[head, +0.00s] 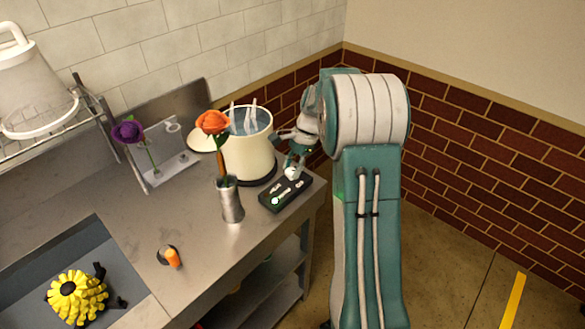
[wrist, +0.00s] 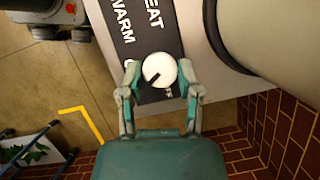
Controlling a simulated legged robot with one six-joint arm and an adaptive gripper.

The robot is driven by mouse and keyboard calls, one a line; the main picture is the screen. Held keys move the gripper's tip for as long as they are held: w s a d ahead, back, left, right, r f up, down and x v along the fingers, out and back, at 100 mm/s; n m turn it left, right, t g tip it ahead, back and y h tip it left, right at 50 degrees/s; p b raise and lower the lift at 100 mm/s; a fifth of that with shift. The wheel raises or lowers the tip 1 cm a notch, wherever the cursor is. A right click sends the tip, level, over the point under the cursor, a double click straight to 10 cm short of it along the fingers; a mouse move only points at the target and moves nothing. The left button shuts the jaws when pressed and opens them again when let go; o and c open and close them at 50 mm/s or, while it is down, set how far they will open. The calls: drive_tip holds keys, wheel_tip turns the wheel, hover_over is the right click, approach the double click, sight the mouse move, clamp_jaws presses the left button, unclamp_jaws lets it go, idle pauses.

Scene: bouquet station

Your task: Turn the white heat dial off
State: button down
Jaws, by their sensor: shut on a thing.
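The white heat dial (wrist: 162,66) is round with a short black pointer mark, which points to the lower left in the wrist view. It sits on a black control panel (wrist: 143,40) lettered "HEAT" and "WARM"; further lettering beside the dial is partly hidden. My gripper (wrist: 159,72) is shut on the dial, one finger on each side. In the head view the dial (head: 291,172) shows small at the panel's far end, under my gripper (head: 295,165). A small green-white light (head: 275,201) glows at the panel's near end.
A cream pot (head: 248,155) with a dark base stands close beside the panel. A metal vase (head: 231,204) with an orange flower (head: 212,122) stands to the left. A sink (head: 45,262) holds a yellow flower (head: 77,297). A brick wall (head: 480,160) rises behind my arm.

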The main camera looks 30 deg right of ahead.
drive_tip(key=n+g, duration=0.1)
drive_tip(key=n, duration=0.1)
drive_tip(key=n+g, duration=0.1)
drive_tip(key=n, duration=0.2)
drive_tip(key=shift+w+f+n+h, duration=0.15)
drive_tip(key=shift+n+h, duration=0.15)
drive_tip(key=shift+h, duration=0.1)
drive_tip(key=n, duration=0.2)
drive_tip(key=n+g+h, duration=0.1)
drive_tip(key=n, duration=0.2)
drive_tip(key=shift+w+a+n+h, duration=0.1)
drive_tip(key=shift+a+n+h, duration=0.05)
drive_tip(key=shift+n+h, duration=0.15)
drive_tip(key=shift+c, duration=1.5)
unclamp_jaws()
drive_tip(key=shift+w+g, duration=0.1)
drive_tip(key=shift+g, duration=0.2)
drive_tip(key=v, duration=1.2)
